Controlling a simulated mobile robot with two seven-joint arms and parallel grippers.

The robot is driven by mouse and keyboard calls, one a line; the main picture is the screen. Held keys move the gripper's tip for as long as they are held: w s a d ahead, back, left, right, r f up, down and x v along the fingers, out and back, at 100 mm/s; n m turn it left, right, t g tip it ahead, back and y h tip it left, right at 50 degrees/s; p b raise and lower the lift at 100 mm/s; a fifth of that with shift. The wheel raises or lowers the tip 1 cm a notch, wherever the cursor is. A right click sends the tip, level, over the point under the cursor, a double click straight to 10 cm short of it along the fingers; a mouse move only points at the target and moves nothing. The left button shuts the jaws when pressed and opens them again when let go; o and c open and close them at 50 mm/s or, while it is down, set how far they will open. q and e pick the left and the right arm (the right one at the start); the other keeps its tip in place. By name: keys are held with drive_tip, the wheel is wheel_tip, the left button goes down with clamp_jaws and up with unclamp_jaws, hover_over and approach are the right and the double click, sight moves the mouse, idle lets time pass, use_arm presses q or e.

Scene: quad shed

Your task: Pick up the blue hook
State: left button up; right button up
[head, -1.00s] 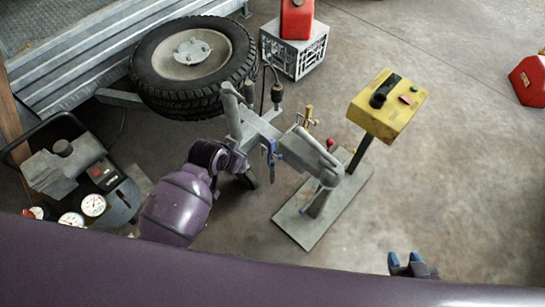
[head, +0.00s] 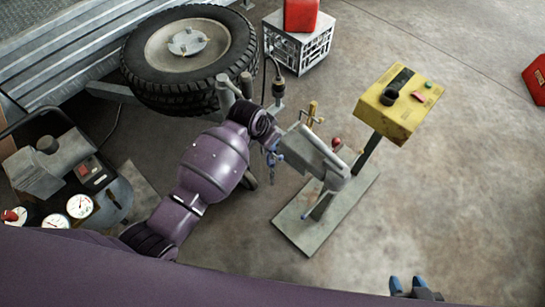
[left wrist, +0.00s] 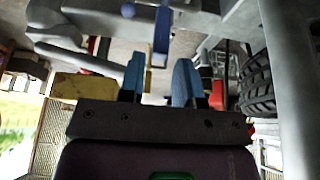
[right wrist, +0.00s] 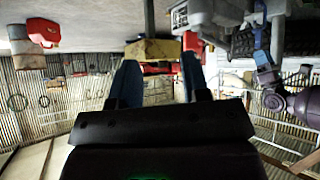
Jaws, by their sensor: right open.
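A small blue piece (head: 272,157), which looks like the blue hook, hangs beside the grey trailer tongue in the head view; its shape is too small to make out. In the left wrist view, a long blue part (left wrist: 162,32) stands beyond my fingertips; I cannot tell whether it is the hook. My left gripper (left wrist: 157,80) has its blue fingers apart with nothing seen held between them.
The grey coupler (head: 318,150) sits just right of the blue piece. A yellow control box (head: 400,105) stands on a post with a floor plate (head: 300,225). A tyre (head: 140,75) lies behind left, beside a crate (head: 300,48). Gauges (head: 80,206) are at left.

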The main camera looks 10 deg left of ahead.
use_arm(q)
drive_tip(key=shift+x, duration=0.9)
drive_tip(key=f, duration=0.1)
drive_tip(key=f+b, duration=0.2)
drive_tip(key=shift+w+d+f, duration=0.1)
drive_tip(key=shift+d+f, duration=0.2)
drive_tip(key=shift+f, duration=0.05)
drive_tip(key=shift+w+d+f+b, duration=0.2)
drive_tip(key=shift+w+f+b, duration=0.3)
drive_tip(key=shift+r, duration=0.15)
drive_tip(key=c, duration=0.5)
clamp_jaws()
use_arm(e)
drive_tip(key=shift+w+a+f+n, duration=0.3)
drive_tip(key=shift+w+n, duration=0.1)
drive_tip(key=shift+w, duration=0.1)
